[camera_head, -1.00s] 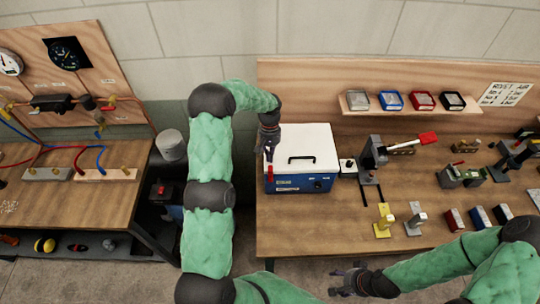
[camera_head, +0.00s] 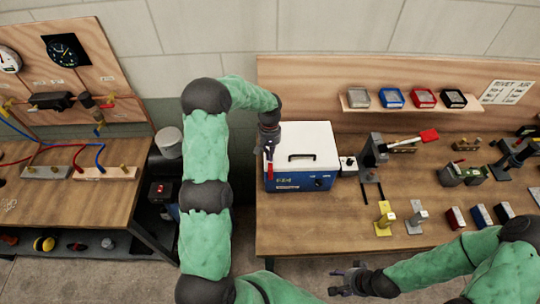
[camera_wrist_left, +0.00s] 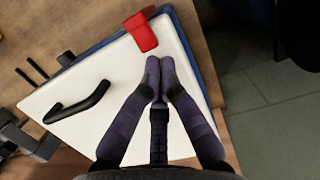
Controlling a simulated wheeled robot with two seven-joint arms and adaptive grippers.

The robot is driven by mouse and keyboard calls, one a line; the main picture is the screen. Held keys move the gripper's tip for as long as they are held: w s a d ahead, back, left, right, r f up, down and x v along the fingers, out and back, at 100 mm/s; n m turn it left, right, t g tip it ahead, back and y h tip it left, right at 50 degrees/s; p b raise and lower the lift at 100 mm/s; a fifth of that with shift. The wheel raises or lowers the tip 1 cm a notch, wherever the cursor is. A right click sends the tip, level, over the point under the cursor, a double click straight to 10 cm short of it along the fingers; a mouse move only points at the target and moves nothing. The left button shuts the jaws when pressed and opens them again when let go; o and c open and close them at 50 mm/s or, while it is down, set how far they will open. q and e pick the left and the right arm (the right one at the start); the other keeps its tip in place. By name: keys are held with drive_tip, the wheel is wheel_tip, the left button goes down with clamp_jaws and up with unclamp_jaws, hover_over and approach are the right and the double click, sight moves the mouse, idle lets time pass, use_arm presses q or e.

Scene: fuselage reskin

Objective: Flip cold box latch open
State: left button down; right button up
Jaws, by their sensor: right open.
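The cold box (camera_head: 318,176) is blue with a white lid (camera_head: 320,140) and a black handle (camera_head: 301,156); it stands on the right workbench. Its red latch (camera_head: 270,171) is at the front left edge, and it also shows in the left wrist view (camera_wrist_left: 141,33). My left gripper (camera_head: 269,154) is over the lid's left edge, close to the latch. In the left wrist view its fingertips (camera_wrist_left: 159,78) meet with nothing seen between them, a little short of the latch. Contact is not clear. My right gripper (camera_head: 338,283) is open and empty before the bench front.
A small white box with a black knob (camera_head: 348,166) stands right beside the cold box. A clamp with a red-handled lever (camera_head: 374,151), yellow and grey stands and several blocks fill the right of the bench. The bench (camera_head: 310,229) is bare in front of the cold box.

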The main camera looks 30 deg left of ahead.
sight(270, 171)
use_arm(q)
drive_tip(key=shift+s+d+r+b, duration=0.15)
drive_tip(key=shift+s+b, duration=0.1)
drive_tip(key=shift+b, duration=0.3)
drive_tip(key=shift+s+d+t+y+b, duration=0.2)
drive_tip(key=shift+s+t+y+b, duration=0.4)
drive_tip(key=shift+b, duration=0.65)
drive_tip(key=s+d+t+y+b, duration=0.1)
drive_tip(key=s+t+b, duration=0.1)
drive_tip(key=b, duration=0.7)
drive_tip(key=s+d+t+y+b, duration=0.1)
drive_tip(key=t+b, duration=0.1)
drive_tip(key=b, duration=0.7)
drive_tip(key=s+d+t+y+b, duration=0.1)
drive_tip(key=s+t+b, duration=0.1)
drive_tip(key=b, duration=0.7)
drive_tip(key=shift+s+d+t+y+b, duration=0.3)
drive_tip(key=shift+d+t+y+b, duration=0.1)
drive_tip(key=shift+t, duration=0.1)
drive_tip(key=shift+r+p, duration=0.15)
drive_tip(key=shift+p, duration=0.15)
drive_tip(key=shift+r, duration=0.15)
drive_tip(key=shift+r+p, duration=0.3)
drive_tip(key=shift+r, duration=0.35)
